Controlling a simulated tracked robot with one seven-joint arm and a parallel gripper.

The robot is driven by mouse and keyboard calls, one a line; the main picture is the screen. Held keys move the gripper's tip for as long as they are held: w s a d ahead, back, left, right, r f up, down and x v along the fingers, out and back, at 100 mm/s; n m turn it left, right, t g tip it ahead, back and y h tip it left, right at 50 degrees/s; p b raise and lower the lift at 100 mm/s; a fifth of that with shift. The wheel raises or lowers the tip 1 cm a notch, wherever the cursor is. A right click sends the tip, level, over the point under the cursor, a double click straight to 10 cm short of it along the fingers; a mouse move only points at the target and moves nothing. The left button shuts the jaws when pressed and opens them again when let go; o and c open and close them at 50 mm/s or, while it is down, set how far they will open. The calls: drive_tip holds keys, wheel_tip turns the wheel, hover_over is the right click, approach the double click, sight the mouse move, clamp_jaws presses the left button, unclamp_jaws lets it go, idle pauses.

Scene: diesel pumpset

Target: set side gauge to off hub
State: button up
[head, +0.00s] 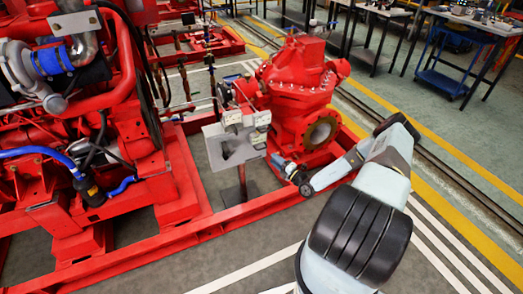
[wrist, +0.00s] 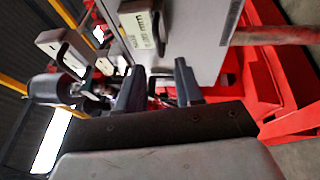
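A grey panel (head: 222,150) stands on a post beside the red pump, with small pale boxes (head: 233,117) along its upper right. My gripper (head: 281,163) is just right of the panel's lower right edge. In the wrist view my gripper (wrist: 160,84) has its two dark fingers apart, with nothing visible held between them. A pale box with dark markings (wrist: 143,32) and part of the grey panel (wrist: 195,40) lie beyond the fingers. A dark cylinder (wrist: 52,90) is left of the fingers. I cannot tell which part is the side gauge or its hub.
The red pump (head: 298,85) stands close behind my gripper. The red engine (head: 75,110) fills the left, and a red base frame (head: 150,240) runs below both. Workbenches (head: 470,22) stand at the back right. The striped floor at front right is clear.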

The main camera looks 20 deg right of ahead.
sight(258, 138)
drive_tip(key=x, duration=0.9)
drive_tip(key=shift+w+a, duration=0.1)
drive_tip(key=shift+w, duration=0.15)
drive_tip(key=shift+r, duration=0.1)
clamp_jaws()
